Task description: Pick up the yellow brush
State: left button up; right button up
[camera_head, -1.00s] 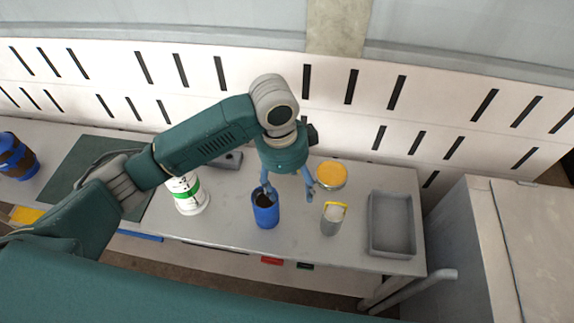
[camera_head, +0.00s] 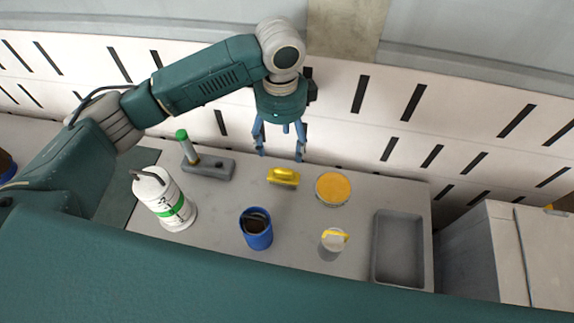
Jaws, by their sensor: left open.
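The yellow brush (camera_head: 284,177) lies on the grey table (camera_head: 215,246) near its back edge, between a grey block and a yellow-topped round tin. It is fully in view. My left gripper (camera_head: 280,156) is open and empty, with its fingers pointing down. In the picture the fingertips are just above the brush, one to each side; they do not touch it. My right gripper is not in view.
A blue cup (camera_head: 256,230) and a grey cup with a yellow top (camera_head: 332,243) stand in front of the brush. The yellow-topped tin (camera_head: 332,189) is to its right. A grey tray (camera_head: 398,278), a white bottle (camera_head: 163,202) and a grey block (camera_head: 208,167) are also on the table.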

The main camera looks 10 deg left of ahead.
aim_at(283, 172)
pick_arm(q)
jog(key=f+b, duration=0.6)
jog(key=shift+w+f, duration=0.2)
jog(key=shift+f, duration=0.5)
notch_tip(283, 172, down, 4)
jog(key=shift+f, duration=0.2)
notch_tip(283, 172, down, 5)
jog(key=shift+r+p, duration=0.1)
jog(key=shift+p, duration=0.55)
jog(key=shift+f, duration=0.6)
jog(key=c, duration=1.3)
jog(key=shift+c, duration=0.2)
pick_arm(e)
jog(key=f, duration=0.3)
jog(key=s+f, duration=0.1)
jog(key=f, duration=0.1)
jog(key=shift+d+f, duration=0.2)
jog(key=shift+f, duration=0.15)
pick_arm(q)
jog(key=shift+w+r, duration=0.1)
